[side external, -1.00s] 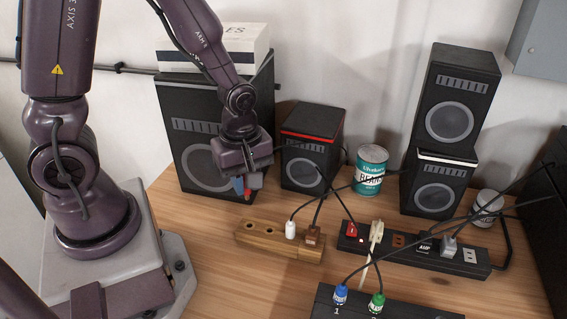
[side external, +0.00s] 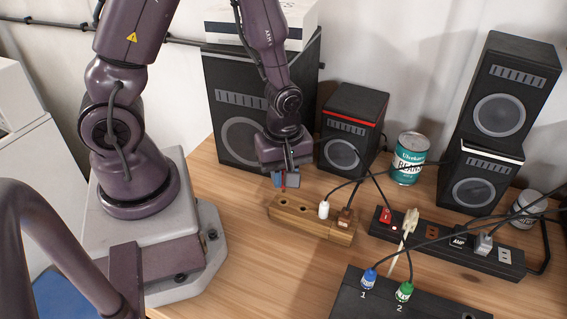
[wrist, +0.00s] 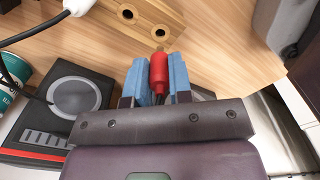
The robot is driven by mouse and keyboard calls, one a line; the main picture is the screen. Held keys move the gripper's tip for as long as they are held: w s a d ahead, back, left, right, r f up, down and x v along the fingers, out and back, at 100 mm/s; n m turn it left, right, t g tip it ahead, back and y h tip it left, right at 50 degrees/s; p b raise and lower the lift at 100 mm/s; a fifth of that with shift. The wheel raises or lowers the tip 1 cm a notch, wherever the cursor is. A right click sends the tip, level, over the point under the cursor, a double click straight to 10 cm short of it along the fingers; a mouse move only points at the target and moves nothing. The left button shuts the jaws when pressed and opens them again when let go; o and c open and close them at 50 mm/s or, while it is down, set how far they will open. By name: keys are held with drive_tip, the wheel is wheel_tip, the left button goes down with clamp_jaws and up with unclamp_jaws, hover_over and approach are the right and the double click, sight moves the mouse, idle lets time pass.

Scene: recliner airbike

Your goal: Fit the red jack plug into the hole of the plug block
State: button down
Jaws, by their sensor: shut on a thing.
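The red jack plug (wrist: 158,76) is gripped between the blue finger pads of my gripper (wrist: 158,82), its metal tip pointing away from the wrist.
A black power strip (side external: 440,246) with plugs and cables lies right of the block. A black box (side external: 400,300) with blue and green plugs is in front. Speakers (side external: 352,130) and a bean can (side external: 408,158) stand behind. Bare table lies left and in front of the block.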

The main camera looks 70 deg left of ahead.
drive_tip(key=shift+f, duration=0.9)
drive_tip(key=shift+f, duration=1.5)
idle(0.9)
drive_tip(key=c, duration=0.9)
unclamp_jaws()
drive_tip(key=shift+c, duration=0.2)
wheel_tip(320, 180, up, 13)
drive_tip(key=shift+f, duration=0.1)
